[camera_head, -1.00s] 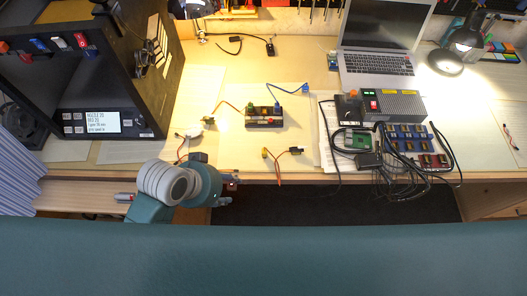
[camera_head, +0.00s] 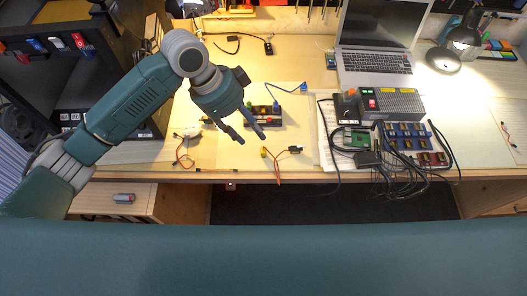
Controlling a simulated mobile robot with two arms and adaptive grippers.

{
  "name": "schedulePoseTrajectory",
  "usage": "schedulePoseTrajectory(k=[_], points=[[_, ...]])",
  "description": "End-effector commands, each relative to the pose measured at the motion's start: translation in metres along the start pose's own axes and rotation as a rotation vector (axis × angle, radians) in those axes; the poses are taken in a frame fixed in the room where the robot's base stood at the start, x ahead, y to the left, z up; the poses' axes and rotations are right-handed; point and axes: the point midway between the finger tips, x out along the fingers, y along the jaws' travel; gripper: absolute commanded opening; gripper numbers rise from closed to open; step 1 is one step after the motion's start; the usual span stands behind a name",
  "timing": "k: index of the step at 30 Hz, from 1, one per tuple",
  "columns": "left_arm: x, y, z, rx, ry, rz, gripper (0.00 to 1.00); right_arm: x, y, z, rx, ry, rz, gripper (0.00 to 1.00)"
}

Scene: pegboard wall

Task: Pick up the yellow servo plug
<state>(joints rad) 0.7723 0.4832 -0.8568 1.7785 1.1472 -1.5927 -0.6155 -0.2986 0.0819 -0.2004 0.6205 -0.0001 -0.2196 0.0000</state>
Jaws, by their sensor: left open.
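A small yellow plug (camera_head: 264,152) lies on the bench near its front edge. Thin red and orange wires join it to a dark connector (camera_head: 295,149) at its right. My left gripper (camera_head: 253,139) hangs over the bench, open and empty, with its two fingers apart. Its fingertips are just up and left of the yellow plug in the picture; the height gap is hard to tell. My right gripper is not in view.
A small board with coloured plugs (camera_head: 265,116) is partly behind my left gripper. Another cable (camera_head: 182,158) lies to the left. A control box (camera_head: 395,104), circuit boards and black cables crowd the right. A laptop (camera_head: 378,65) stands behind.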

Motion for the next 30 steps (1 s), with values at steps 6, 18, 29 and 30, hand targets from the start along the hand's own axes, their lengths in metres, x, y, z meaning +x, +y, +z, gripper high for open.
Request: schedulePoseTrajectory(k=[6,18,29,30], points=[[0.035,0.001,0.000,-0.002,0.001,0.004,0.41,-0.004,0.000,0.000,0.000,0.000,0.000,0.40],[0.077,0.001,0.006,-0.003,0.000,0.004,0.41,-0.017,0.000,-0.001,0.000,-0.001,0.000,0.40],[0.102,-0.001,0.008,-0.001,0.000,-0.001,0.41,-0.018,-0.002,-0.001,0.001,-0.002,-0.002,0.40],[0.102,-0.001,0.008,-0.001,0.000,-0.001,0.41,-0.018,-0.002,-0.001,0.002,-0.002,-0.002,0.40]])
